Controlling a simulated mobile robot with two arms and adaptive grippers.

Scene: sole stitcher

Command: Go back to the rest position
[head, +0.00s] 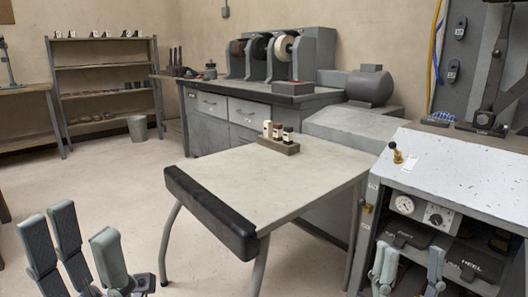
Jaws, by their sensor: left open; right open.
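My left gripper (82,243) is at the lower left corner of the head view, in front of the pale floor. Its fingers stand apart and hold nothing. My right gripper (409,266) is at the bottom right, in front of the lower shelves of the grey machine (455,176). Its fingers are apart with nothing seen between them. Both grippers point upward in the picture, and their lower parts are cut off by the frame's bottom edge.
A table (270,180) with a black padded front edge (210,213) stands between my grippers. A small block with several bottles (278,145) sits on it. Behind are a bench with grinding wheels (284,47), a shelf rack (104,68) and a bin (137,128). Floor at left is clear.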

